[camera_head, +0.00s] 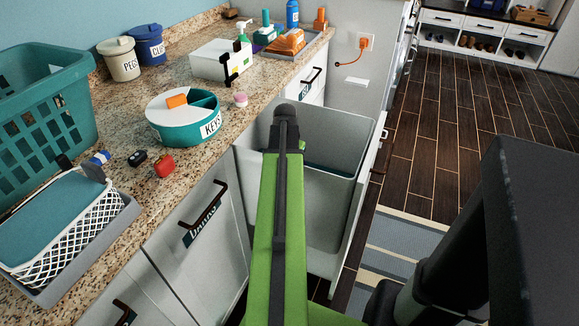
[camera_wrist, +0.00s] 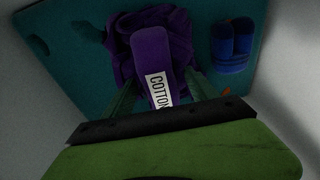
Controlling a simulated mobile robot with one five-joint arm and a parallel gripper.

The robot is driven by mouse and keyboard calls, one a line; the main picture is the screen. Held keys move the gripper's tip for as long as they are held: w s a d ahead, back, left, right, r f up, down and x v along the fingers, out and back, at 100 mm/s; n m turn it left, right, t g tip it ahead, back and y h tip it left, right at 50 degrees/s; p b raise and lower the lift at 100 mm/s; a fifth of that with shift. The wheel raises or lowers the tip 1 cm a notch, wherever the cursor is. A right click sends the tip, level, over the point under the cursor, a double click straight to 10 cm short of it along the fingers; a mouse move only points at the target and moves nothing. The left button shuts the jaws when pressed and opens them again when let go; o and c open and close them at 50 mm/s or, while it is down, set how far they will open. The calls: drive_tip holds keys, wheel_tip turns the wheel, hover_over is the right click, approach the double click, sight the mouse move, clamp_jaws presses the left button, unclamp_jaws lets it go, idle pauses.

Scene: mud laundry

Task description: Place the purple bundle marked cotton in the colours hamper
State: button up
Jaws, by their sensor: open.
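The purple bundle (camera_wrist: 150,50) lies on a teal surface inside a grey-walled bin in the wrist view, its white COTTON label facing up. My gripper (camera_wrist: 158,92) is open, with its green fingers on either side of the bundle's labelled end. I cannot tell whether they touch it. In the head view my arm reaches down into a grey pull-out bin (camera_head: 335,120), which hides the gripper and the bundle. A strip of teal shows low inside this bin. No colours label is readable on it.
A blue item (camera_wrist: 232,45) lies right of the bundle. The granite counter (camera_head: 125,190) on the left holds a teal basket (camera_head: 45,110), a KEYS tub (camera_head: 185,125) and a white mesh-sided box (camera_head: 65,230). Dark floor (camera_head: 440,130) is open to the right, with a striped rug (camera_head: 395,240).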

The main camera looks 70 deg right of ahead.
wheel_tip(320, 180, up, 12)
drive_tip(key=a+p, duration=0.1)
drive_tip(key=p, duration=1)
drive_tip(key=shift+a+p, duration=0.25)
drive_tip(key=shift+p, duration=0.15)
